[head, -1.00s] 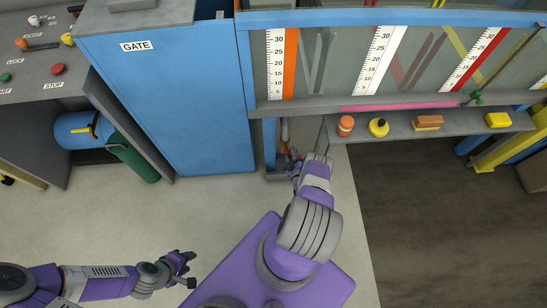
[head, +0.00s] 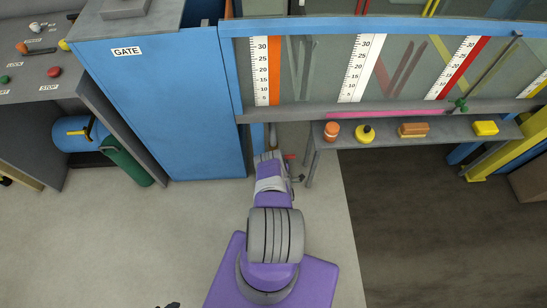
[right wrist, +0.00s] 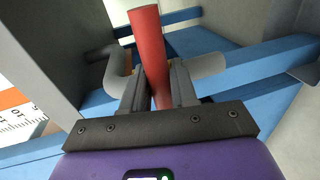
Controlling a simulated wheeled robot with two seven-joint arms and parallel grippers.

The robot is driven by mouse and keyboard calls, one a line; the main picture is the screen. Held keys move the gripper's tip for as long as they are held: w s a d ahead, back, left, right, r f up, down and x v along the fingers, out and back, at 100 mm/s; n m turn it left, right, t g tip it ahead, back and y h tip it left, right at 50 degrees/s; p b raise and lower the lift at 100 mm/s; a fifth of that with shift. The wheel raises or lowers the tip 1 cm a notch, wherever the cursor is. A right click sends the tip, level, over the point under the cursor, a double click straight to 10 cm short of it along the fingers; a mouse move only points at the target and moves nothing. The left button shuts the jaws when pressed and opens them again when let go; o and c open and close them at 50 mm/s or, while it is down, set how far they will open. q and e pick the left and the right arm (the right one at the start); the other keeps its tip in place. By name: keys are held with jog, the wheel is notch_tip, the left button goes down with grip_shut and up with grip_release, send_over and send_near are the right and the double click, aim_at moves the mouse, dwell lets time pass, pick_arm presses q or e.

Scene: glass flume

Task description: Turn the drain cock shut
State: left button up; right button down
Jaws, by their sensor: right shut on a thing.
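The drain cock's red lever (right wrist: 150,45) runs up between the fingers of my right gripper (right wrist: 158,76) in the right wrist view. The gripper is shut on it. Grey bent pipe (right wrist: 207,66) shows on both sides of the lever, which lies roughly across it. In the head view my right gripper (head: 269,157) is low beside the blue gate cabinet, under the flume's left end. Only a bit of red shows beside it there; the cock's body is mostly hidden. Only a dark tip of my left gripper (head: 167,305) shows at the bottom edge.
The blue GATE cabinet (head: 165,105) stands close left of my right gripper. A grey shelf (head: 390,133) with several small coloured items juts out to its right, below the flume glass (head: 415,65). The pale floor (head: 130,230) in front is clear.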

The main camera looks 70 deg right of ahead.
jog(key=shift+r, duration=0.1)
dwell(0.5)
jog(key=c, duration=1)
grip_release()
jog(key=p+v, duration=0.2)
jog(key=v, duration=0.5)
jog(key=shift+s+a+r+p, duration=0.1)
jog(key=shift+a+p, duration=0.15)
jog(key=shift+p, duration=0.1)
